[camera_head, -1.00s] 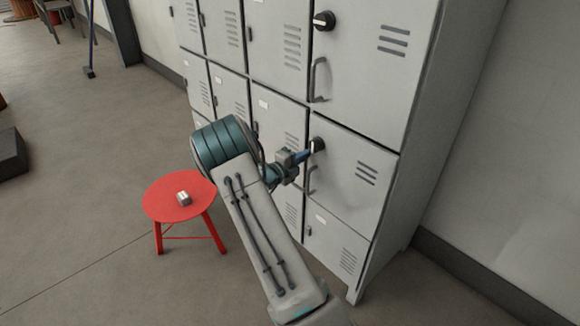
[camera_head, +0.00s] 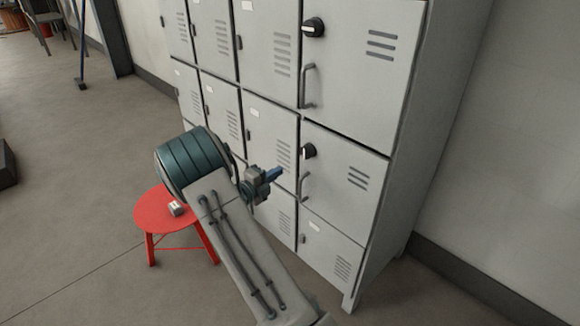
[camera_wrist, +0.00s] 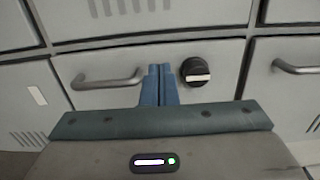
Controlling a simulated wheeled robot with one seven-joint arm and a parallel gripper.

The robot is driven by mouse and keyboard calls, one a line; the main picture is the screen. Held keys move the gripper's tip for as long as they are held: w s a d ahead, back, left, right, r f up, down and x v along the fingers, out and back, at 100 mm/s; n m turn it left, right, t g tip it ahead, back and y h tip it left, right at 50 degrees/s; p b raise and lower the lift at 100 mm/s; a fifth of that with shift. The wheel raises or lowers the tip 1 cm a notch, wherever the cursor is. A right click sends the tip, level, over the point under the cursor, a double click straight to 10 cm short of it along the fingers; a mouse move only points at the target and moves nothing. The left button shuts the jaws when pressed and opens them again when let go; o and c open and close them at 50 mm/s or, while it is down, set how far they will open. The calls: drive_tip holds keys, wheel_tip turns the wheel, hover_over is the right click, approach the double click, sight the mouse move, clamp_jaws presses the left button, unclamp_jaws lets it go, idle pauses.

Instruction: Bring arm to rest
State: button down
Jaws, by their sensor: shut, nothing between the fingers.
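My gripper (camera_head: 275,174) is at the end of my bent arm, in front of the grey lockers (camera_head: 345,225). Its blue fingers are shut with nothing between them; they also show in the wrist view (camera_wrist: 159,85). In the head view it stands apart from the locker door, left of a black knob (camera_head: 308,151) and a bar handle (camera_head: 303,187). In the wrist view the fingers appear between a bar handle (camera_wrist: 108,79) on the left and a black knob with a pale grip (camera_wrist: 196,74) on the right.
A red stool (camera_head: 150,213) with a small white block (camera_head: 175,208) on top stands left of my arm, partly hidden by it. An upper locker door has its own knob (camera_head: 313,27) and handle (camera_head: 308,86). Open floor (camera_head: 70,190) lies to the left.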

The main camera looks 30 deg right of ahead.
drive_tip(key=v, duration=0.6)
drive_tip(key=w+a+r+n+t+y+p, duration=0.25)
drive_tip(key=r+n+y+p, duration=0.2)
drive_tip(key=r, duration=0.25)
drive_tip(key=w+a+r+n+t+y+p, duration=0.2)
drive_tip(key=a+r+n+t+y+p, duration=0.1)
drive_tip(key=r+n+y, duration=0.3)
drive_tip(key=s+a+r+n+y+p, duration=0.6)
drive_tip(key=a+r+n, duration=0.2)
drive_tip(key=r, duration=0.3)
drive_tip(key=s+r+n+g+p, duration=0.4)
drive_tip(key=s+n, duration=0.3)
drive_tip(key=s, duration=0.7)
drive_tip(key=s+r+n+g+p, duration=0.4)
drive_tip(key=s+n, duration=0.3)
drive_tip(key=s, duration=0.8)
drive_tip(key=shift+r+y+p, duration=0.3)
drive_tip(key=shift+r+y, duration=0.05)
drive_tip(key=shift+r, duration=0.5)
